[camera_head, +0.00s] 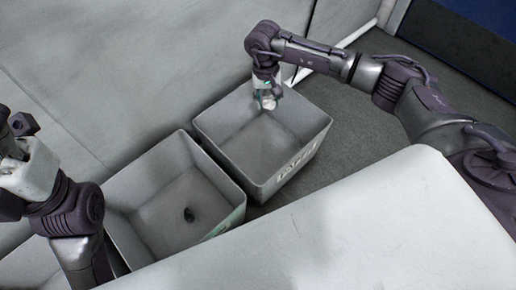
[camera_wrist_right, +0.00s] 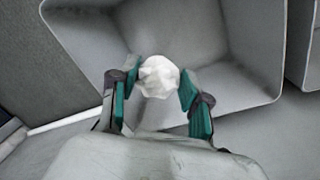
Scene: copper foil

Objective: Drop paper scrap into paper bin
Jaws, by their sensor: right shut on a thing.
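The paper scrap is a crumpled white ball, seen in the right wrist view (camera_wrist_right: 159,77) between the two green-padded fingers of my right gripper (camera_wrist_right: 158,88). The gripper is shut on it. In the head view, my right gripper (camera_head: 267,98) points down over the far part of the right-hand grey bin (camera_head: 300,160). This bin has pale lettering on its front, hard to read but like "PAPER". The bin's inside looks empty. My left arm shows at the left edge of the head view, but its fingers are not clear.
A second grey bin (camera_head: 125,190) stands to the left, with a small dark object (camera_head: 189,214) on its floor. A grey wall (camera_head: 150,60) rises behind the bins. Bare dark floor lies right of the bins.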

